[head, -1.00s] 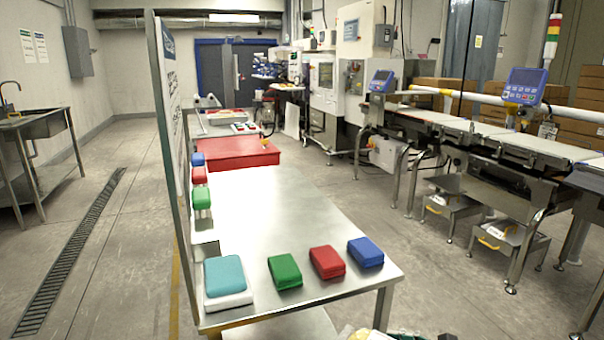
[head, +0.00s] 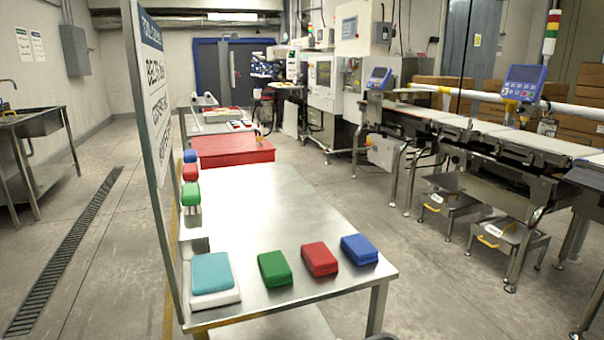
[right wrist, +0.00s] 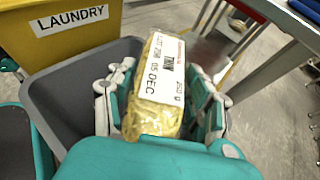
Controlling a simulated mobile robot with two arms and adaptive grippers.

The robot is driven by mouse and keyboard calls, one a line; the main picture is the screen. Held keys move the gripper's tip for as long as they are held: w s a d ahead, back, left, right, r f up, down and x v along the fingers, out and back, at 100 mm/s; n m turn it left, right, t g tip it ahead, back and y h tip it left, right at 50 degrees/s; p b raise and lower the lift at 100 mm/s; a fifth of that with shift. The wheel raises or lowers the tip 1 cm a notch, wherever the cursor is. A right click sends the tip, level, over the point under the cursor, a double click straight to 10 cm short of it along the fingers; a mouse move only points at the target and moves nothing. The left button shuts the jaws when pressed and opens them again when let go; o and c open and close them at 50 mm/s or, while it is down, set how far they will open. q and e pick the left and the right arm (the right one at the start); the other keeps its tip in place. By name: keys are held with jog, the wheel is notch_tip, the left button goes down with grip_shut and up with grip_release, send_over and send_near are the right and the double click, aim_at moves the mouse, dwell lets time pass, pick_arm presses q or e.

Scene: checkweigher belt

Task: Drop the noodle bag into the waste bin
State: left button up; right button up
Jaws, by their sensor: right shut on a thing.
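The noodle bag (right wrist: 158,88), a gold packet with a white label reading 05 DEC and 250 g, is in the right wrist view. My right gripper (right wrist: 160,92) is shut on it, with a finger on each side. An open grey bin (right wrist: 42,92) is behind and to the left of the bag. The bag and gripper hide the bin's right side, and no waste label shows on it. I cannot tell whether the bag is fully over its opening. My left gripper is not in view.
A yellow bin labelled LAUNDRY (right wrist: 70,40) stands beside the grey bin. A steel table (head: 262,215) holds several coloured blocks and a teal-topped white one (head: 212,275). An upright panel (head: 158,150) edges it. Conveyors (head: 480,140) stand at right. Floor between is clear.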

jog(key=o, duration=1.5)
jog(key=shift+c, duration=0.2)
jog(key=shift+s+d+r, duration=0.1)
jog(key=shift+s+d, duration=0.05)
jog(key=shift+d, duration=0.15)
jog(key=v, duration=1.1)
jog(key=shift+s, duration=0.2)
jog(key=shift+r, duration=0.15)
